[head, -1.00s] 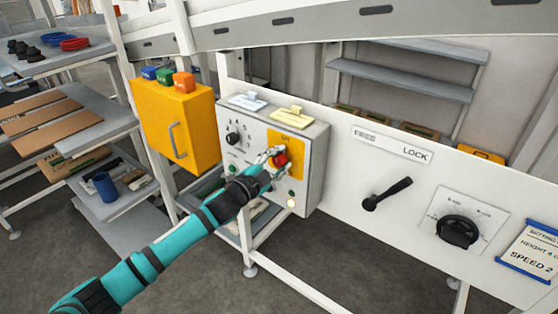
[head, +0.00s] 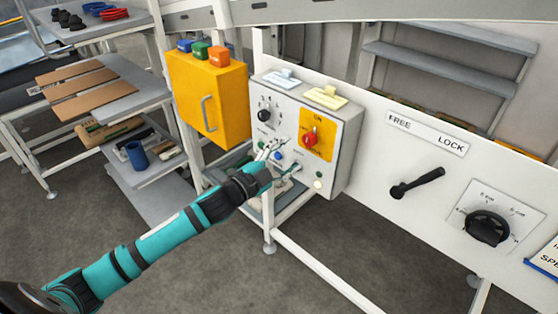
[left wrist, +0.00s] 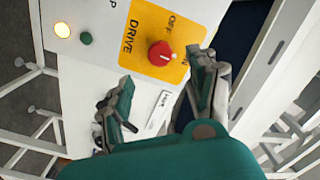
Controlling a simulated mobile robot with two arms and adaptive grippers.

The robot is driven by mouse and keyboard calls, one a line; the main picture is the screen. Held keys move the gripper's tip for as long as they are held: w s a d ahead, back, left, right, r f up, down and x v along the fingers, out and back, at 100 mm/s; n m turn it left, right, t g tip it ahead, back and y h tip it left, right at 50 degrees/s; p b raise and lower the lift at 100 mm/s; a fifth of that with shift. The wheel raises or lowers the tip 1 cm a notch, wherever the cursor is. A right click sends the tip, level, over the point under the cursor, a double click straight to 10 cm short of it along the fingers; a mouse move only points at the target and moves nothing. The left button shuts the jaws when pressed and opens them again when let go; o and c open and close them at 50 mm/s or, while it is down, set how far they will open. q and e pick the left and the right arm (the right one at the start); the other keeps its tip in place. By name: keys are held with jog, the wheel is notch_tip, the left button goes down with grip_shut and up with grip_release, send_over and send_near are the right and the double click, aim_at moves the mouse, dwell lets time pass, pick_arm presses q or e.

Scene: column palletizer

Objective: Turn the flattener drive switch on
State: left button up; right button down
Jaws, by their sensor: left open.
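The flattener drive switch is a red knob (head: 310,137) on a yellow plate (head: 322,154) on the grey control box (head: 345,130). In the left wrist view the red knob (left wrist: 160,54) sits beside the words DRIVE, OFF and ON. Its white mark seems to face the ON word. My left gripper (head: 276,158) is open and empty in front of the lower part of the box, below and left of the knob. In the left wrist view its fingers (left wrist: 160,95) are spread, apart from the knob. My right gripper is not in view.
A dark dial (head: 264,115) and a lit lamp (head: 318,184) are on the same box. A yellow cabinet (head: 208,95) stands to its left. A black lever (head: 418,184) and a black dial (head: 487,228) are on the white panel to the right.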

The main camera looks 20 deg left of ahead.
pick_arm(q)
jog(key=v, duration=0.2)
jog(key=shift+s, duration=0.25)
dwell(0.3)
